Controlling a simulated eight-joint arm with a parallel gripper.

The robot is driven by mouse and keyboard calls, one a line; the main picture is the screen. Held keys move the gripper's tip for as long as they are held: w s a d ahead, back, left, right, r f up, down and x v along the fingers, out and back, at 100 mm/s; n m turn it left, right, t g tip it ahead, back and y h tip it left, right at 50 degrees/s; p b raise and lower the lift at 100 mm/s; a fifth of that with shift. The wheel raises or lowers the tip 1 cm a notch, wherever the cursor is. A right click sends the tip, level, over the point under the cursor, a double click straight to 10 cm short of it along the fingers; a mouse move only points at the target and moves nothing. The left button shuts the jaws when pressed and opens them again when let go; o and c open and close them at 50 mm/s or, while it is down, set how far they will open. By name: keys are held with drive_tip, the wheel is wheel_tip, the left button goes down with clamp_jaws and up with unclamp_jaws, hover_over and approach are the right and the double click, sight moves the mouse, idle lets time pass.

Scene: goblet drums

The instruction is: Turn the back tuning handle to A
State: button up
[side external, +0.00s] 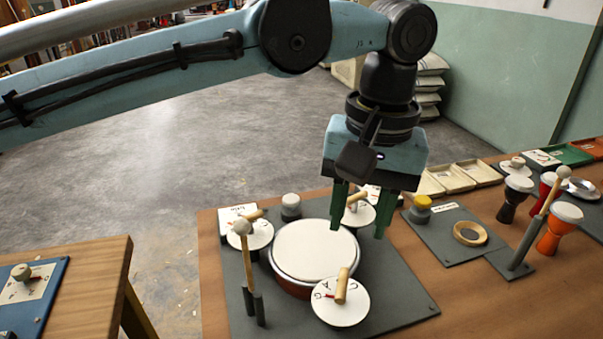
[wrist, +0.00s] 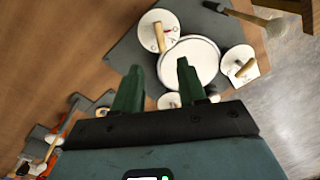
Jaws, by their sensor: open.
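The back tuning handle (side external: 357,197) is a short wooden bar on a round white dial (side external: 365,216) behind the drum (side external: 315,247). A red mark shows beside the bar; the dial's letters are too small or hidden to read. My gripper (side external: 357,232) is open, pointing down, with its green fingers apart in front of and beside this dial in the side view. I cannot tell its exact height above the handle. In the wrist view, the back dial (wrist: 169,101) shows partly between the fingers of my gripper (wrist: 158,68), close to the gripper body.
A front dial (side external: 340,310) with letters and a left dial (side external: 250,236) also carry wooden handles. A mallet (side external: 243,260) stands upright at the left. A white knob (side external: 291,205) is behind the drum. A yellow-topped knob (side external: 421,204), wooden ring (side external: 470,233) and small goblet drums (side external: 560,225) stand right.

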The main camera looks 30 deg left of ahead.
sight(344, 280)
drive_tip(key=f, duration=0.7)
drive_tip(key=a+f, duration=0.1)
drive_tip(key=f, duration=0.3)
drive_tip(key=shift+f, duration=0.3)
drive_tip(key=shift+d, duration=0.1)
clamp_jaws()
